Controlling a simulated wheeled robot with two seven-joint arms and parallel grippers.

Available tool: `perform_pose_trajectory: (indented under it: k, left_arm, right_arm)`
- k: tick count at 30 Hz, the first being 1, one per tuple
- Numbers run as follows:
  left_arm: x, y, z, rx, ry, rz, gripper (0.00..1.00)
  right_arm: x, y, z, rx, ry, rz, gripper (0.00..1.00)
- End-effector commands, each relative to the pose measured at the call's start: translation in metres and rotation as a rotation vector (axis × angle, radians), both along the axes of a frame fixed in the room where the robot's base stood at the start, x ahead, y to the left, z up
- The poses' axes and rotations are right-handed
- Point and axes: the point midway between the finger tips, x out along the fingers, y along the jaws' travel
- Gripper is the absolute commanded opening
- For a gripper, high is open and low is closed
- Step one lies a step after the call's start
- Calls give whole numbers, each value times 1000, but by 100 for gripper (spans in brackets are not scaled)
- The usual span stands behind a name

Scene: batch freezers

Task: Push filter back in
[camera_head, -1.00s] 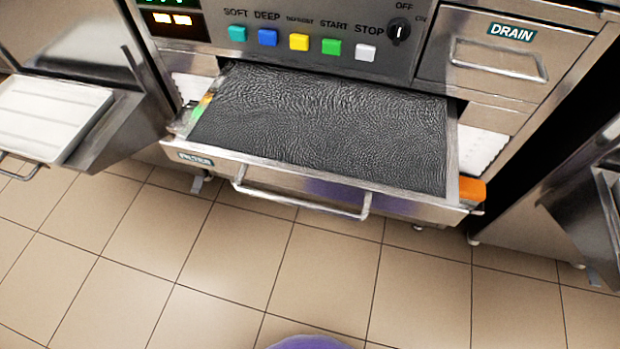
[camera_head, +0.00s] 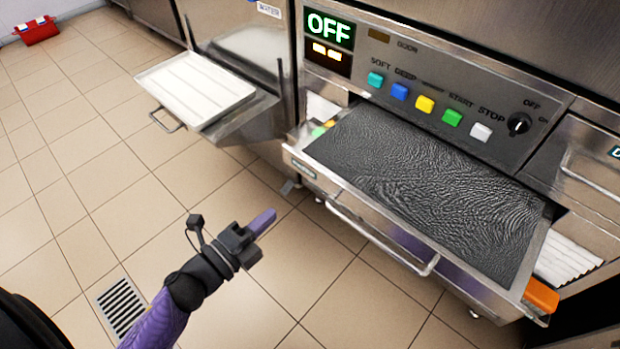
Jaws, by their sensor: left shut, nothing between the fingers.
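The filter drawer (camera_head: 398,238) is pulled out of the machine, below the control panel. It holds a dark, rippled filter mat (camera_head: 425,185) and has a bar handle (camera_head: 375,240) across its front. My left gripper (camera_head: 262,222) is in front of the drawer, to the left of the handle and apart from it. Its purple fingers are shut with nothing between them. My right gripper is not in view.
The control panel (camera_head: 440,80) has coloured buttons and a display reading OFF. A white tray (camera_head: 196,88) sits on a steel shelf at the left. A floor drain (camera_head: 122,307) and a red toolbox (camera_head: 36,30) are on the tiled floor, otherwise open there.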

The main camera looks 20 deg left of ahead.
Motion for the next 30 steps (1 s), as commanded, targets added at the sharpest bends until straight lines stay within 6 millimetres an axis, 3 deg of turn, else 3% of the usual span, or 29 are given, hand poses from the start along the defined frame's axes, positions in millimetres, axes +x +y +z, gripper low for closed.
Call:
perform_pose_trajectory:
  k: [9, 15, 21, 30]
  left_arm:
    - [66, -24, -3, -4, 0, 1, 0]
    - [98, -36, -3, -4, 3, 2, 0]
    - [112, -41, -2, -5, 4, 3, 0]
    - [113, -42, -1, -6, 4, 3, 0]
  right_arm:
    - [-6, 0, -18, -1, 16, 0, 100]
    - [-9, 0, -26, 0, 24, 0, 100]
    - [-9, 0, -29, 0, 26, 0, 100]
    - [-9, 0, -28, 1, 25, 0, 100]
